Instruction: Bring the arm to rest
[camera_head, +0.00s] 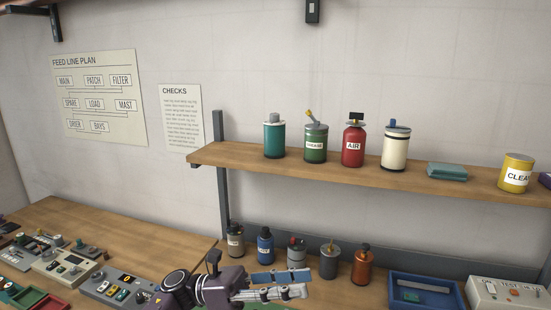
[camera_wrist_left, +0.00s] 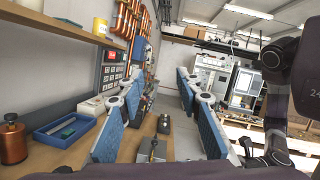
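My left gripper (camera_head: 296,283) is at the bottom middle of the head view, in front of the lower shelf and its row of bottles. Its two fingers with blue pads stand apart, and nothing shows between them. In the left wrist view the same gripper (camera_wrist_left: 158,100) has its blue-padded fingers spread wide, with only the background between them. Dark arm links show at the right of that view, and I cannot tell a gripper on them. My right gripper does not show clearly in either view.
An upper shelf (camera_head: 330,171) carries several canisters, with a red AIR canister (camera_head: 353,146) among them. Several small bottles and a blue tray (camera_head: 425,291) stand below it. A bench (camera_head: 120,228) with control boxes lies at the left.

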